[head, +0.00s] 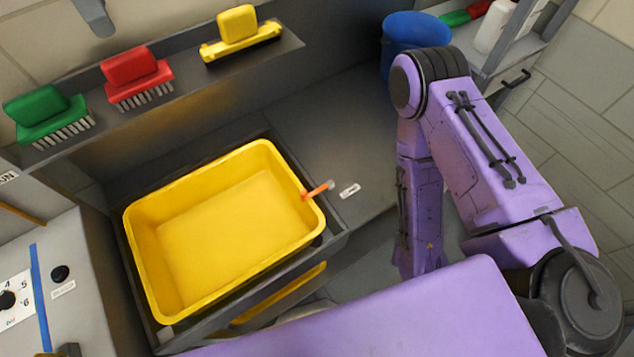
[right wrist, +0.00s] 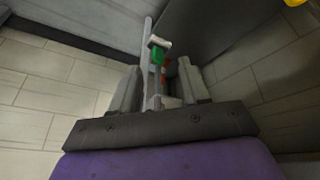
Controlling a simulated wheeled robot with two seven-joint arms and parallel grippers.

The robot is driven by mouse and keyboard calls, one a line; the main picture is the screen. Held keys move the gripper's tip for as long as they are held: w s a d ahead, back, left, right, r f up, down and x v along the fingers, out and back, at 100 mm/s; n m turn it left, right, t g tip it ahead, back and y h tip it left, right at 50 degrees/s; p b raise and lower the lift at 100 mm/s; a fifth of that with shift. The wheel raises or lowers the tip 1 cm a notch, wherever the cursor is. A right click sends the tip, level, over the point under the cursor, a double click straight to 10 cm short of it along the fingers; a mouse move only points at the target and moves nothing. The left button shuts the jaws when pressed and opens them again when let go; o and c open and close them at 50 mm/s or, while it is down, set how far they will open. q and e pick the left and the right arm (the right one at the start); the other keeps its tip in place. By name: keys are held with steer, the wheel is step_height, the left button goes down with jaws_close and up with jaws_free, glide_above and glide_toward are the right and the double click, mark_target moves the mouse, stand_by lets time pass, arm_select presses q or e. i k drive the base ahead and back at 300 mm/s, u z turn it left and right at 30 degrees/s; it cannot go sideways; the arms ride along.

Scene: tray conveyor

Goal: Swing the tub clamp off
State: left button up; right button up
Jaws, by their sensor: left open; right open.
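The yellow tub (head: 222,232) sits empty in a dark grey frame (head: 340,240) in the head view. The orange clamp (head: 317,190) lies across the tub's right rim, its grey tip pointing outward to the right. No gripper touches the clamp or tub. A small dark piece (head: 68,349) at the bottom left edge may be the tip of my left gripper; the rest is out of frame. My right gripper (right wrist: 158,72) is open in the right wrist view; I see no object gripped between its fingers.
A blue bucket (head: 413,38) stands at the back. A control panel (head: 48,275) is at left. The grey surface (head: 330,125) behind the clamp is bare.

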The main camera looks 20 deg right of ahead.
mark_target(330, 184)
steer(key=k, duration=2)
